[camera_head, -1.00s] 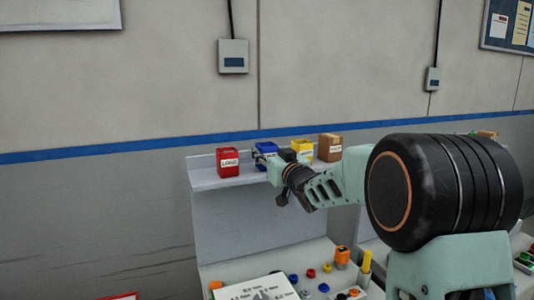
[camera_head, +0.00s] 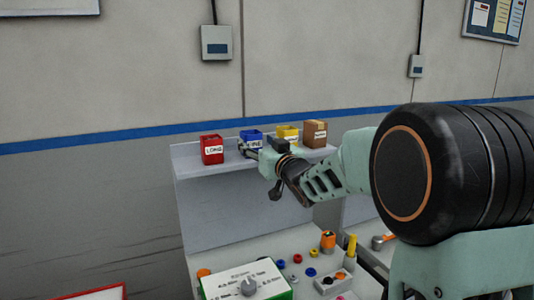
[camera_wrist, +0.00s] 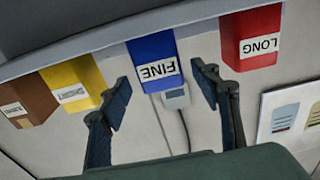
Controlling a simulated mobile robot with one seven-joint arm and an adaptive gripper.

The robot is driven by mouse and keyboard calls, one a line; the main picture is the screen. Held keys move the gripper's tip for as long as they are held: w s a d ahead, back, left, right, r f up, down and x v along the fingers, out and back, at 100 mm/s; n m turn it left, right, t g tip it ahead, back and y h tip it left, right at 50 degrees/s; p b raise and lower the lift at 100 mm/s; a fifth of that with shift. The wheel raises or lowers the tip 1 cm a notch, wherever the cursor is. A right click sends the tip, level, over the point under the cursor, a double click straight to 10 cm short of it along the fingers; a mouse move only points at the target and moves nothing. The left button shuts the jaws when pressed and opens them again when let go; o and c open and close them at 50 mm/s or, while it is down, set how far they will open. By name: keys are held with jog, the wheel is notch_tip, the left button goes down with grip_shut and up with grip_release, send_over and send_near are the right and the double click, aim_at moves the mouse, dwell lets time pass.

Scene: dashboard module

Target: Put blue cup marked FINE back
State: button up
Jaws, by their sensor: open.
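The blue cup marked FINE (camera_head: 251,135) stands on the shelf between the red and yellow cups. In the wrist view, the blue cup (camera_wrist: 151,50) shows with its label towards me, between the lines of my two fingers. My gripper (camera_head: 250,151) is in front of the cup, level with its lower part. In the wrist view, my gripper (camera_wrist: 163,87) is open, with one finger on each side and a gap to the cup on both sides. Nothing is held. I cannot tell how far the fingertips are from the cup in depth.
The red LONG cup (camera_head: 212,150), yellow cup (camera_head: 287,134) and brown box (camera_head: 315,134) share the shelf (camera_head: 188,160). My arm covers part of the shelf's right side. Below are a white dial panel (camera_head: 232,282), several coloured knobs and an orange item (camera_head: 328,240).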

jog(key=v, duration=0.7)
jog(key=shift+s+b, duration=0.35)
jog(key=shift+b, duration=0.05)
jog(key=shift+d, duration=0.15)
